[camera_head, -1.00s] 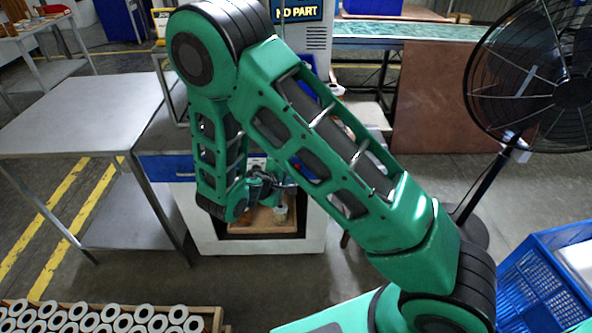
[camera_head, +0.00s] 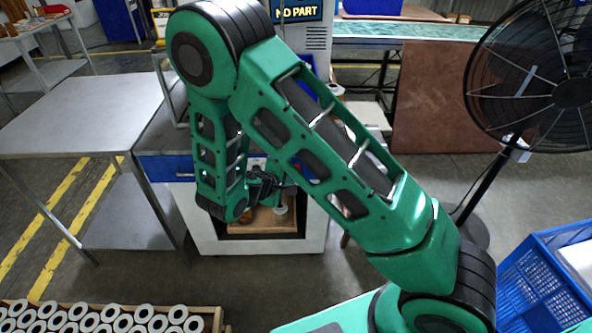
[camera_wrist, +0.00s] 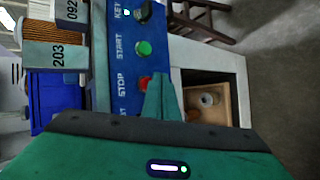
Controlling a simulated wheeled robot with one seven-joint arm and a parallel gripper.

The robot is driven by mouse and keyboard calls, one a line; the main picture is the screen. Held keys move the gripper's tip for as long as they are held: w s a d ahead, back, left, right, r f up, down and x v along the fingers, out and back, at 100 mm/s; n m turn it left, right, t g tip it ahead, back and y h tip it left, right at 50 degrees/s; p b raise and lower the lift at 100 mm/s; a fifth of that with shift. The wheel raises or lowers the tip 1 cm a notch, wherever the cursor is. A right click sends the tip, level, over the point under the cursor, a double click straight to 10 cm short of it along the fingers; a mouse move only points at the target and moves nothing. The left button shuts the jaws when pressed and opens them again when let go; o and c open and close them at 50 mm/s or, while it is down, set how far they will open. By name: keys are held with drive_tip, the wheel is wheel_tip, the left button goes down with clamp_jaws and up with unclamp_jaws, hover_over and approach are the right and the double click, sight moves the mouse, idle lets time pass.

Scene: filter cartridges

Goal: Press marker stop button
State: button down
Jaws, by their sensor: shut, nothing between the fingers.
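The red STOP button (camera_wrist: 145,83) shows on a blue control panel (camera_wrist: 122,70) in the wrist view, below the green START button (camera_wrist: 143,48). My gripper (camera_wrist: 158,80) is shut and empty. Its green fingertips overlap the lower right edge of the red button in that view; I cannot tell whether they touch it. In the head view my gripper (camera_head: 272,183) is in front of the machine, low behind my forearm, and the button is hidden.
A wooden tray (camera_head: 262,229) with a white cartridge (camera_head: 280,210) sits in the machine's lower opening. A steel table (camera_head: 85,115) stands left. A fan (camera_head: 572,92) and blue crate (camera_head: 545,290) are right.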

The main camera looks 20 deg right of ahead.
drive_tip(key=shift+w+d, duration=0.1)
drive_tip(key=shift+w, duration=0.25)
drive_tip(key=shift+w+d, duration=0.15)
drive_tip(key=shift+w, duration=0.25)
idle(0.8)
drive_tip(key=shift+s, duration=0.2)
drive_tip(key=shift+s+a, duration=0.25)
drive_tip(key=shift+s, duration=0.35)
drive_tip(key=shift+s+a, duration=0.25)
drive_tip(key=shift+s, duration=0.55)
drive_tip(key=shift+s+a, duration=0.3)
drive_tip(key=shift+s, duration=0.45)
drive_tip(key=shift+s+a, duration=0.25)
drive_tip(key=shift+s, duration=0.55)
drive_tip(key=shift+d+r, duration=0.1)
